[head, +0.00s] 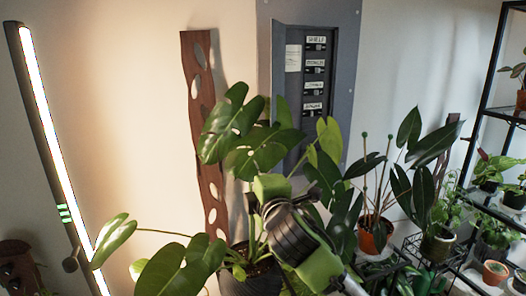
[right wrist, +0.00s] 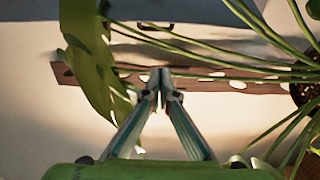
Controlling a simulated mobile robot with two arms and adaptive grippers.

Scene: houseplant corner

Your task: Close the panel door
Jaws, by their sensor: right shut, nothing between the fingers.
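The grey panel (head: 344,90) is set on the wall in the head view, with a column of labelled switches showing inside. Its door (head: 279,65) stands open, swung out on the left side; leaves cover its lower part. My right arm reaches up from below among the leaves, and its fingers are hidden there in the head view. In the right wrist view my right gripper (right wrist: 163,85) is shut and empty, its fingertips together. A blue-grey surface (right wrist: 200,12) with a dark handle-like slot lies beyond the tips, apart from them. My left gripper is not in view.
A large monstera (head: 235,125) crowds around my right arm, and its stems also cross the wrist view. A brown plank with holes (head: 198,100) stands left of the panel. A lit lamp bar (head: 45,120) is at left. Potted plants and a black shelf (head: 490,75) fill the right.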

